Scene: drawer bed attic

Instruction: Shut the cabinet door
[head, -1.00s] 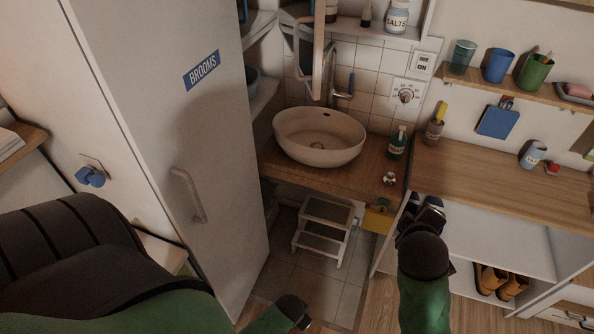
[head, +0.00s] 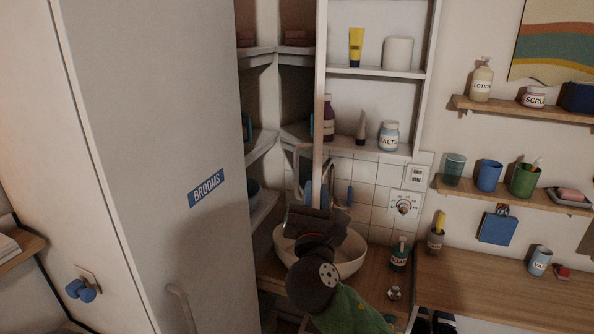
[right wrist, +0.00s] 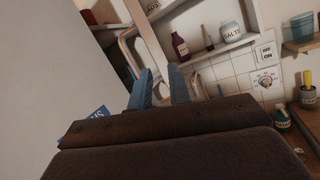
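The cabinet (head: 375,72) with white shelves hangs on the wall above the sink. Its door (head: 321,80) stands open, seen nearly edge-on as a thin upright strip, with a looped metal handle (head: 297,165) on its left face. My right gripper (head: 316,192) is raised over the basin at the lower end of the door. In the right wrist view, the two blue fingers (right wrist: 160,72) are apart, pointing toward the door's lower part and handle (right wrist: 127,45). I cannot tell whether they touch the door. My left gripper is not in view.
A tall white BROOMS closet (head: 150,150) fills the left. The washbasin (head: 350,262) sits below my right gripper. A salts jar (head: 389,136) and bottles stand inside the cabinet. Cup shelves (head: 520,192) line the right wall.

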